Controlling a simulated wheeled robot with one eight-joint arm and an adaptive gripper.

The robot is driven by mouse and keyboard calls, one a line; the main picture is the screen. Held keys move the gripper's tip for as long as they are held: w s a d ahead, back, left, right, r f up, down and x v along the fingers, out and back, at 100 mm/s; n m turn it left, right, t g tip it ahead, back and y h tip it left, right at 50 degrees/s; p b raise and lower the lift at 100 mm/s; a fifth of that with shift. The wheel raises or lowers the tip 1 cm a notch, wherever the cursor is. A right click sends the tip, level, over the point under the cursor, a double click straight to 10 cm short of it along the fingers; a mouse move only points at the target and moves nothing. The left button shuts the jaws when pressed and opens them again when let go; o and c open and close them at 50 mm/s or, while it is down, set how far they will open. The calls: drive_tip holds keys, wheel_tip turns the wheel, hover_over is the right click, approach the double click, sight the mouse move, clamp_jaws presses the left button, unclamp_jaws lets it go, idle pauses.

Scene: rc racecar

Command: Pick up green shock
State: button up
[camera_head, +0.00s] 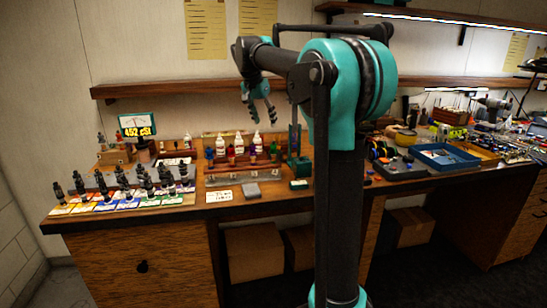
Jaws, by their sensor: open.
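Several dark shocks (149,189) stand upright on coloured cards at the left end of the workbench. The cards look yellow, orange, blue, purple and green; a green card (150,204) lies near the front right of the group. The shocks look mostly black at this size, so I cannot tell which one is the green shock.
White bottles (239,143) stand in a wooden rack below my gripper. A gauge display (136,127) stands behind the shocks. A shelf (150,88) runs along the wall. The right side holds a blue tray (440,157) and clutter.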

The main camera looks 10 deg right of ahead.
sight(272, 145)
drive_tip(key=x, duration=1.6)
drive_tip(key=shift+w+d+f, duration=0.25)
drive_tip(key=shift+w, duration=0.2)
clamp_jaws()
wheel_tip(272, 145, up, 28)
idle(1.5)
drive_tip(key=shift+f, duration=0.15)
